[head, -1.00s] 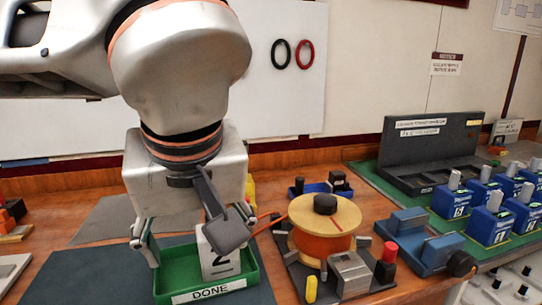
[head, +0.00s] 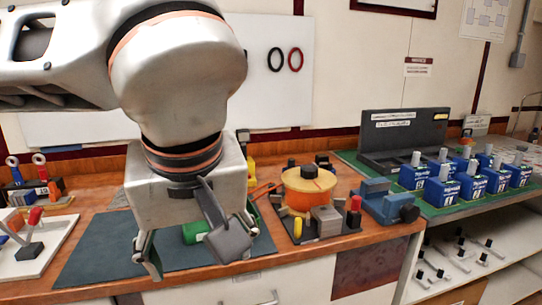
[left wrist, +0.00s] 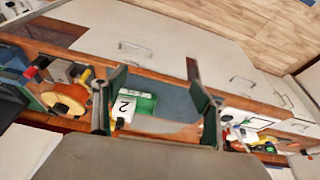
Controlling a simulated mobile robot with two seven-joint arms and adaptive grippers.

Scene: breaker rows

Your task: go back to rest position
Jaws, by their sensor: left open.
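My left gripper (head: 200,250) hangs open in front of the counter edge in the head view, its fingers spread with nothing between them. Behind it a bit of the green DONE tray (head: 193,233) shows; the rest is hidden by my gripper. In the left wrist view my open left gripper (left wrist: 155,72) frames the green tray (left wrist: 146,102). A white block marked 2 (left wrist: 124,108) is at the tray, apart from the fingers. My right gripper is in neither view.
A dark mat (head: 90,262) lies under the tray. An orange spool (head: 308,190) and a blue vise (head: 385,203) stand to the right, with blue breakers (head: 440,190) beyond. A white tray with tools (head: 40,255) lies left. Drawers (head: 240,290) front the counter.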

